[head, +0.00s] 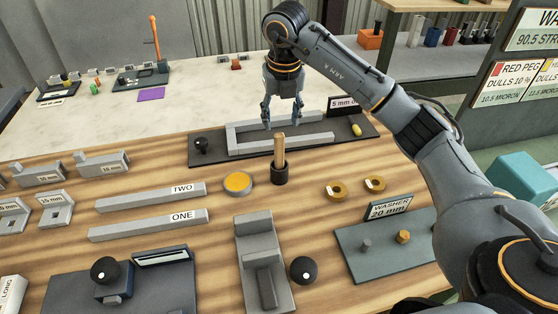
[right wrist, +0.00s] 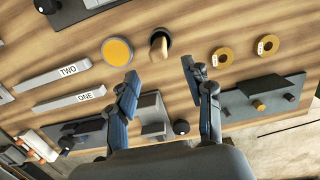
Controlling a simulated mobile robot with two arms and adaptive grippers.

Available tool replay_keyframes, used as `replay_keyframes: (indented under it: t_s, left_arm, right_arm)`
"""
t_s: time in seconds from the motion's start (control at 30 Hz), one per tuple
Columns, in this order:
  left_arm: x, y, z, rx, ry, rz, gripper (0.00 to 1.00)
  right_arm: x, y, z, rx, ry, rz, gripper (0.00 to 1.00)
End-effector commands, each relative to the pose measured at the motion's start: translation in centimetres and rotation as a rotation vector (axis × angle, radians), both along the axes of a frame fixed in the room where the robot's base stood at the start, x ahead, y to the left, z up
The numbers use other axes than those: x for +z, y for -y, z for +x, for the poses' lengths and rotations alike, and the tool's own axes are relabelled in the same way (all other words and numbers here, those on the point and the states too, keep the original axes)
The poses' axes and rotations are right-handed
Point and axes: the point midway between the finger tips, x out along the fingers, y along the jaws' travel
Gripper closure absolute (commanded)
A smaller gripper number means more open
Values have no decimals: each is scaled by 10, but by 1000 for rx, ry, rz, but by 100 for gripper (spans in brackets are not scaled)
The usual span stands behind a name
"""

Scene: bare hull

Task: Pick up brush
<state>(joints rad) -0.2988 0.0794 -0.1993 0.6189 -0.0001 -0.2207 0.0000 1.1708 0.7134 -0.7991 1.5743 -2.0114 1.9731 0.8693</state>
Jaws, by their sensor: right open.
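What looks like the brush is an upright wooden handle (head: 279,150) standing in a small black cup (head: 279,174) on the wooden table; its lower end is hidden. In the right wrist view the handle (right wrist: 158,46) shows from above, beyond the fingertips. My right gripper (head: 281,118) is open and empty, pointing down above and behind the handle in the head view. Its two fingers (right wrist: 160,78) are spread apart in the wrist view, with only table between them. My left gripper is not in view.
A yellow-topped disc (head: 238,183) is left of the cup. Two brass rings (head: 337,190) lie to its right. A grey frame (head: 228,137) on a dark plate is behind. Grey bars (head: 148,198), a grey block fixture (head: 262,262) and a washer plate (head: 385,250) lie in front.

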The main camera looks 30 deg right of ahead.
Motion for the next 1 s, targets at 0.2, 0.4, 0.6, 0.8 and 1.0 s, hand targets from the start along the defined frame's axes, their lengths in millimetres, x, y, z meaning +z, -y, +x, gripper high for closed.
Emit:
replay_keyframes:
  t_s: [0.2,0.4,0.6,0.8,1.0]
  left_arm:
    - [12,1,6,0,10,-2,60]
    - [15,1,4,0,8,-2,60]
    - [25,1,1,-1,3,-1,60]
    - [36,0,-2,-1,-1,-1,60]
    - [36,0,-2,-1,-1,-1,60]
  right_arm:
    - [-43,1,4,0,-5,-1,49]
    - [-66,2,8,0,-2,0,49]
    - [-81,2,10,0,-5,0,49]
    - [-111,2,16,0,-4,1,49]
    - [-121,3,17,1,-1,-1,49]
